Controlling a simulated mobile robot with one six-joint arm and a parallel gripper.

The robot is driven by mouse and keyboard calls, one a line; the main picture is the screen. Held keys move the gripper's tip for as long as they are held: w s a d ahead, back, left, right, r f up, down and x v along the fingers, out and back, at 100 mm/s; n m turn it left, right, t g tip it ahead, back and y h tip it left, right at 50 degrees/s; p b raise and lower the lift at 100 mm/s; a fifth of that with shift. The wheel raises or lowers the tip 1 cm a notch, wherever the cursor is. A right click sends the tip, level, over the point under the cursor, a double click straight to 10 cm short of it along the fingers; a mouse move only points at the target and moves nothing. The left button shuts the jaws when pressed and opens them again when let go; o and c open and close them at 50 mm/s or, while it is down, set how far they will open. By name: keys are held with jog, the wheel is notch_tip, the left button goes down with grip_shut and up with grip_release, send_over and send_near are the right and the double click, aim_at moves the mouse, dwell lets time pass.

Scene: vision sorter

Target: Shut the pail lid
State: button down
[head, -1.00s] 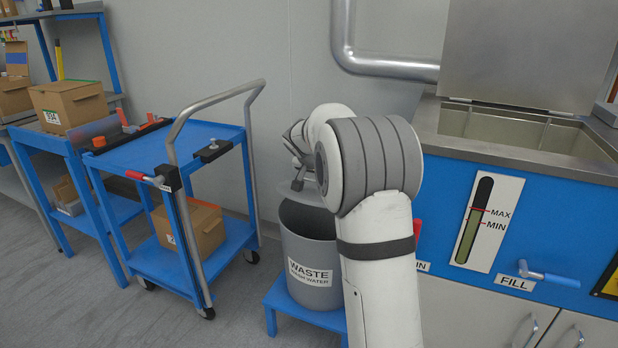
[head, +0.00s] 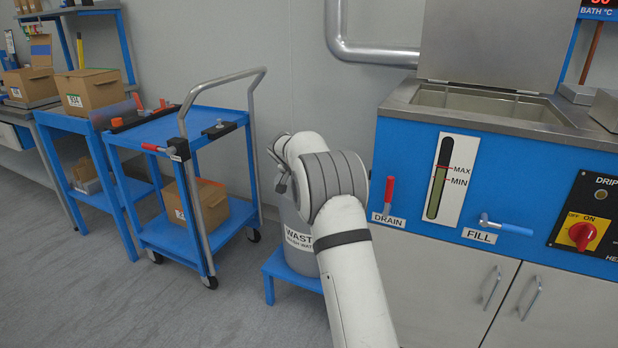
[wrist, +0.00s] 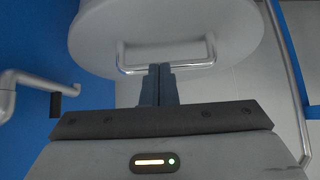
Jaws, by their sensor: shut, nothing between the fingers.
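The grey waste pail (head: 299,263) stands on a low blue stand in the head view, with its upper part behind my arm. In the wrist view, a pale round lid (wrist: 165,28) with a metal bar handle (wrist: 166,69) fills the top. My gripper (wrist: 160,68) is shut and empty, its fingertips at the handle's bar in the picture; I cannot tell whether they touch. In the head view my gripper (head: 281,181) is near the pail's top, small and partly hidden. The lid's angle to the pail's rim is hidden there.
A blue trolley (head: 170,131) with a tall handle stands left of the pail. The blue bath cabinet (head: 400,170), with a red drain lever (head: 389,190), stands to the right. The blue stand (head: 270,266) is under the pail. Floor (head: 130,310) is clear at front left.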

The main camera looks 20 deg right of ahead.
jog(key=shift+s+f, duration=0.25)
jog(key=shift+f, duration=0.8)
notch_tip(320, 180, up, 6)
jog(key=w+r+p, duration=0.1)
jog(key=p, duration=0.2)
jog(key=s+a+f, duration=0.2)
jog(key=s+a, duration=0.4)
jog(key=s, duration=0.1)
jog(key=s+r+n+g+y+p, duration=0.2)
jog(key=s+r+n+p, duration=0.2)
jog(key=s+r+p, duration=1.65)
jog(key=s+a+r+n+y+p, duration=0.1)
jog(key=s+r+p, duration=0.3)
jog(key=s, duration=0.4)
jog(key=s+a+r+n+g+y+p, duration=0.1)
jog(key=s+r+p, duration=0.3)
jog(key=s, duration=0.4)
jog(key=s+a+r+n+y+p, duration=0.1)
jog(key=s+a+r+n+p, duration=0.1)
jog(key=s+r+p, duration=0.3)
jog(key=s+a+r, duration=0.1)
jog(key=s, duration=0.2)
jog(key=shift+s+a+r+g+y, duration=0.2)
jog(key=shift+s+r+g+y, duration=0.1)
jog(key=shift+r+g, duration=0.1)
